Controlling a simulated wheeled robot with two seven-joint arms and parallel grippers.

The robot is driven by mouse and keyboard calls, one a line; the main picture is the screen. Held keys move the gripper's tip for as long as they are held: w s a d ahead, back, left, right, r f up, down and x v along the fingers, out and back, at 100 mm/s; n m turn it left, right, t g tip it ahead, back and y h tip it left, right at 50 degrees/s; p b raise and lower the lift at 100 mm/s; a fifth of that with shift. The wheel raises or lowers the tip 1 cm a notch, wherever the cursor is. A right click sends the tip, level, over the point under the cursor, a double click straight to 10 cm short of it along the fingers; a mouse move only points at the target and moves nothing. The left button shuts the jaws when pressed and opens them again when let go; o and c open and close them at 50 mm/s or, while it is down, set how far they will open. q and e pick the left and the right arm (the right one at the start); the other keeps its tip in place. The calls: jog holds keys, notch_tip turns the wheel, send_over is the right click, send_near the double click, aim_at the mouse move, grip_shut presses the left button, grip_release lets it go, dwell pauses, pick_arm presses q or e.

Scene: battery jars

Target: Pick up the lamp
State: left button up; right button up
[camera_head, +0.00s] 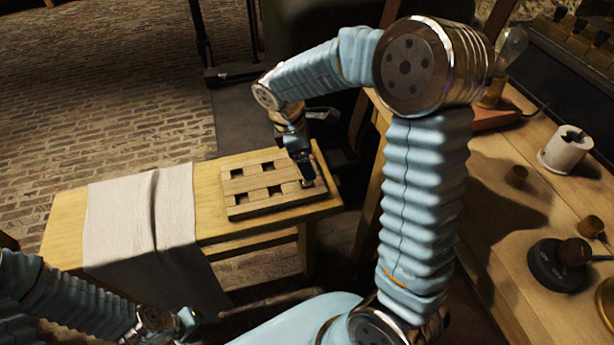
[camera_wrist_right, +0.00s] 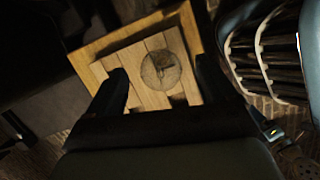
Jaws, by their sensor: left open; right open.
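The lamp (camera_head: 511,46) is a clear glass bulb on a brass socket with a wooden base. It stands on the right-hand bench in the head view, partly behind my right arm. My right gripper (camera_head: 307,178) is over the right end of a slotted wooden block (camera_head: 248,197), well left of the lamp. In the right wrist view the right gripper (camera_wrist_right: 160,66) has its fingers apart, with a round, cork-like top (camera_wrist_right: 161,70) on the block between them. My left gripper (camera_head: 188,320) is low at the bottom left, apart from the lamp, with its fingers small and dim.
The block sits on a small wooden table with a grey cloth (camera_head: 145,225). Brick floor lies at the left.

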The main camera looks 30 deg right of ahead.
jog(key=shift+x, duration=1.45)
jog(key=c, duration=1.2)
jog(key=shift+r, duration=0.2)
